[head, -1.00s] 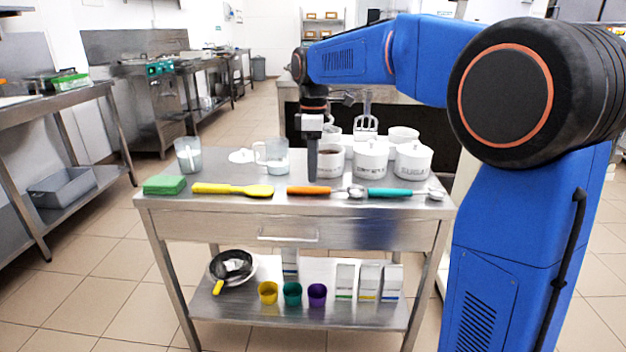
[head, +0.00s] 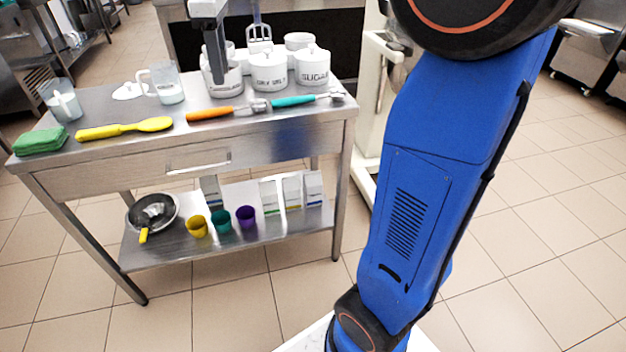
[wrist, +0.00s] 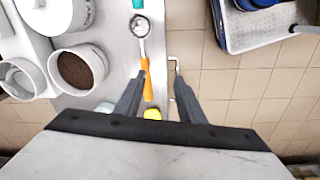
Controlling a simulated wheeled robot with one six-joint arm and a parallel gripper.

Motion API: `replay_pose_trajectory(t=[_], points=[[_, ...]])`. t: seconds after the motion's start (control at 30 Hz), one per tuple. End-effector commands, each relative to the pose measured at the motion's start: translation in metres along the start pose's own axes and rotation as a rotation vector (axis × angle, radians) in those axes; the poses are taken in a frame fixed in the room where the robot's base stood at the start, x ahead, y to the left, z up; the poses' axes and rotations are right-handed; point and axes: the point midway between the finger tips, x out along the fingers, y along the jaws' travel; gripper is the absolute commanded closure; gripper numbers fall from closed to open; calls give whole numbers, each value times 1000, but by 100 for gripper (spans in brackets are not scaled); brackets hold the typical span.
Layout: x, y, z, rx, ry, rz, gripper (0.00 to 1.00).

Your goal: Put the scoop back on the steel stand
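The orange-handled scoop (head: 212,113) lies flat on the top of the steel table (head: 100,155), near its front edge. A teal-handled scoop (head: 295,101) lies to its right. No separate steel stand can be made out. My gripper (head: 217,72) is above the tabletop, above and behind the orange handle in the head view. In the wrist view, my gripper (wrist: 158,70) has its fingers apart with nothing held. The orange handle (wrist: 147,82) shows below, beside the left finger, and the metal bowl of the scoop (wrist: 140,27) lies beyond the fingertips.
White canisters (head: 268,72) stand behind the scoops. Coloured cups (head: 221,220) and cartons stand on the lower shelf.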

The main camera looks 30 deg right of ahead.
Motion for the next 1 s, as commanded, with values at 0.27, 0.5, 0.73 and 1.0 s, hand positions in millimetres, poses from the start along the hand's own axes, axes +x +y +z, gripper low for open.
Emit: replay_pose_trajectory(t=[0.27, 0.5, 0.73, 1.0], points=[[23, -63, 69, 288, 65, 76, 64], [59, -117, 122, 534, 133, 129, 64], [105, -168, 167, 766, 210, 169, 64], [158, -212, 203, 980, 291, 197, 64]])
